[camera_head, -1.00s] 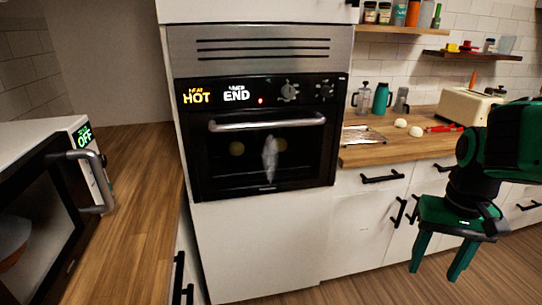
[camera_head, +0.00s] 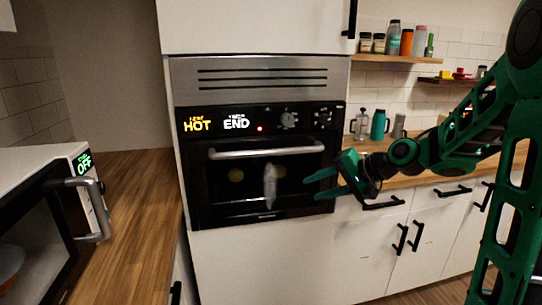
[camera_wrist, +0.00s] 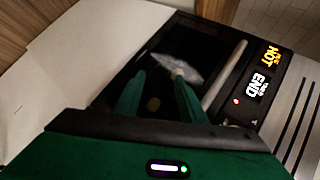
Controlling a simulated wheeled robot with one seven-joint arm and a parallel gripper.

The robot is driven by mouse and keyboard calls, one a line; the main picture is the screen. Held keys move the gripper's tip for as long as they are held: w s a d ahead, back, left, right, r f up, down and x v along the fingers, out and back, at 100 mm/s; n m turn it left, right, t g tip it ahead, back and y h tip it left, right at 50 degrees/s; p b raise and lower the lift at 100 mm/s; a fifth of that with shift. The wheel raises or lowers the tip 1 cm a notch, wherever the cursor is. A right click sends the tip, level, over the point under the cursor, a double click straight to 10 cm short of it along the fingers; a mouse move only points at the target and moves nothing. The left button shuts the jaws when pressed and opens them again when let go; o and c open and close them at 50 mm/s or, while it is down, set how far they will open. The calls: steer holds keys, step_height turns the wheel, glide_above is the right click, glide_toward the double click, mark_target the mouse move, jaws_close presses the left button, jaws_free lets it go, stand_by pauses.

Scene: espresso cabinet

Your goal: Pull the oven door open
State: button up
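The oven (camera_head: 262,140) is built into a tall white cabinet, its black door (camera_head: 218,205) shut. A silver bar handle (camera_head: 265,151) runs across the top of the door. It also shows in the wrist view (camera_wrist: 225,77), to the right of my fingers. My gripper (camera_head: 322,182) is open and empty in front of the door's right part, below the handle's right end and apart from it. In the wrist view both green fingers (camera_wrist: 158,98) are spread and point toward the door glass.
A microwave (camera_head: 45,220) with a silver handle stands on the wooden counter at the left. A wooden counter (camera_head: 400,182) with bottles and drawers lies to the right. The floor before the oven is largely out of view.

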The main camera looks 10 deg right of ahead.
mark_target(277, 153)
steer(key=w+a+r+m+t+y, duration=0.3)
steer(key=w+r+y, duration=0.1)
steer(key=w+r, duration=0.3)
steer(key=x, duration=1)
steer(key=shift+w+a+r, duration=0.15)
steer(key=shift+a, duration=0.05)
jaws_close()
